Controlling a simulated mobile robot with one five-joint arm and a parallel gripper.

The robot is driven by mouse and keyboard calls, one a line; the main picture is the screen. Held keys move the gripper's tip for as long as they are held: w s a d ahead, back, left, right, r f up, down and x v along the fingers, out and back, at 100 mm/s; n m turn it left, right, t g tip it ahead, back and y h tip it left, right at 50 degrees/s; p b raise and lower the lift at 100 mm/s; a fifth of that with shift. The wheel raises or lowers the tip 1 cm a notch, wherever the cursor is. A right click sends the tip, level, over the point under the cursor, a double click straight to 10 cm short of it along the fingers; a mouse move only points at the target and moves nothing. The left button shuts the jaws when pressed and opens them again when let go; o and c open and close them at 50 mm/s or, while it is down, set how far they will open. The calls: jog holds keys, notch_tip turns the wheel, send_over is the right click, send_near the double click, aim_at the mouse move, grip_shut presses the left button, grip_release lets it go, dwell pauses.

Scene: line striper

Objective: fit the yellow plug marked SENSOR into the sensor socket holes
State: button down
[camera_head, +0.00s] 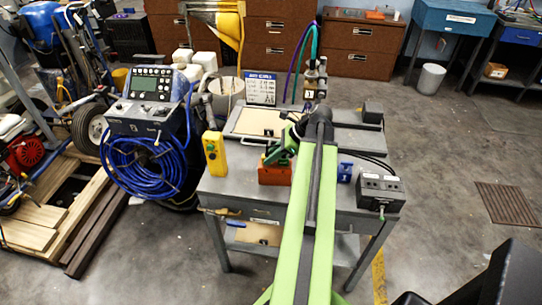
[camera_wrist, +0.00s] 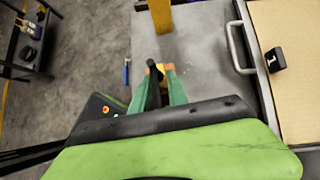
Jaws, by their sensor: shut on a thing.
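My gripper (camera_wrist: 157,80), with green fingers, is shut on a small yellow-orange piece (camera_wrist: 160,69), which I take for the yellow plug. A black part stands up beside it. The SENSOR mark cannot be read. In the head view my green gripper (camera_head: 274,156) is over the grey table, by an orange-red block (camera_head: 275,174); the plug is not clear there. I cannot make out the sensor socket holes for certain. A grey box with dark openings (camera_head: 379,189) sits at the table's right front corner.
A yellow upright box (camera_head: 214,153) stands at the table's left side. A panel with a handle (camera_head: 259,121) lies at the back, bearing a small black block marked 1 (camera_wrist: 275,59). A blue block (camera_head: 345,172) is right of my arm. A blue hose coil (camera_head: 145,165) hangs left.

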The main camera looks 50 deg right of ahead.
jog(key=shift+r+p, duration=0.35)
jog(key=shift+r, duration=0.1)
jog(key=shift+r+p, duration=1.8)
